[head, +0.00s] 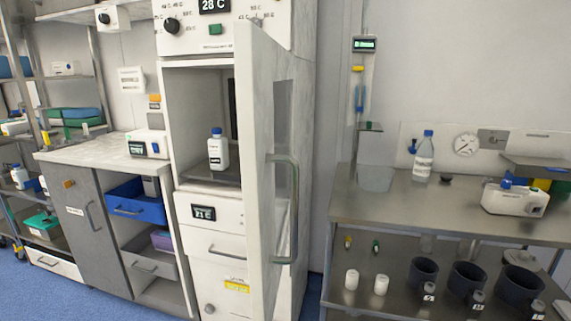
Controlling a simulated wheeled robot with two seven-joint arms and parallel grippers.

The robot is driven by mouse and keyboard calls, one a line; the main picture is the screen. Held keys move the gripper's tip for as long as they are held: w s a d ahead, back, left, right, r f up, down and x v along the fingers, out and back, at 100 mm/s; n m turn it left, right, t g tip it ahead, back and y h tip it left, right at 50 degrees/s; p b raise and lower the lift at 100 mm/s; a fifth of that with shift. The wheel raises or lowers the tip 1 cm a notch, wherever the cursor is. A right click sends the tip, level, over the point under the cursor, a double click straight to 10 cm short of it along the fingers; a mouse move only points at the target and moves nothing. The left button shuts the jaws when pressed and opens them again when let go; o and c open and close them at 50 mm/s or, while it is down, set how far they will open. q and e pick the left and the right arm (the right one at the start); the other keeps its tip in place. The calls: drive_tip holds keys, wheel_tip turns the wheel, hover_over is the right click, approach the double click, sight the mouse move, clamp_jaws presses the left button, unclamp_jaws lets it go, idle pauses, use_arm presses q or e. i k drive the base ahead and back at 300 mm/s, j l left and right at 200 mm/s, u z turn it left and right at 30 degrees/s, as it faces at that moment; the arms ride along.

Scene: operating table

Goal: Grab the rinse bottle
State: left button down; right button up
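A white bottle with a blue cap and a dark-edged label (218,152) stands upright on the shelf inside the open cabinet, left of centre. A second, clearer bottle with a blue cap and a label (424,160) stands upright on the steel counter at the right. The labels are too small to read, so I cannot tell which is the rinse bottle. Neither of my grippers is in view.
The cabinet door (262,180) stands open towards me, right of the cabinet bottle. The steel counter (390,205) holds a clear tub (375,177) and a white device (514,199). Dark cups (423,272) stand on its lower shelf. A blue bin (137,205) sits at left.

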sight(218, 145)
drive_tip(key=i+j+z, duration=0.15)
drive_tip(key=j+z, duration=0.2)
drive_tip(key=j, duration=0.5)
drive_tip(key=j+z, duration=0.3)
drive_tip(key=j, duration=0.6)
